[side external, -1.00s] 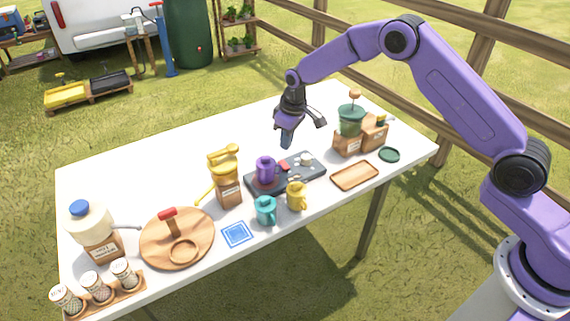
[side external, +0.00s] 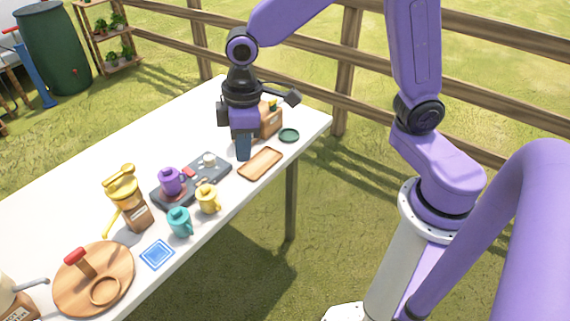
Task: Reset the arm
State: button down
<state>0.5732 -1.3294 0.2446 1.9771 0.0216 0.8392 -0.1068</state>
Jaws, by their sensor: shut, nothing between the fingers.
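My gripper (side external: 243,152) points down over the back right part of the white table, in front of the wooden boxes in this view. Its fingers are shut with nothing between them. It hides most of the boxes and the green item seen there before. A wooden box (side external: 269,122) with a small plant shows just to its right. The small wooden tray (side external: 260,164) lies to the right of the fingertips. I cannot tell how high the fingertips are above the table.
The dark grey board (side external: 213,173) holds a purple pot (side external: 171,181). A yellow mug (side external: 207,199), teal mug (side external: 180,222), yellow grinder (side external: 125,190), blue coaster (side external: 157,254) and round wooden board (side external: 70,290) stand nearer. A green coaster (side external: 289,135) lies at right. The table's back left is clear.

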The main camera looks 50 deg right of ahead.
jog(key=s+d+n, duration=0.1)
jog(key=s+d, duration=0.4)
jog(key=s, duration=0.4)
jog(key=s+d+r+n, duration=0.1)
jog(key=s+d, duration=0.5)
jog(key=s, duration=0.4)
jog(key=shift+s+r+n, duration=0.25)
jog(key=shift+n, duration=0.15)
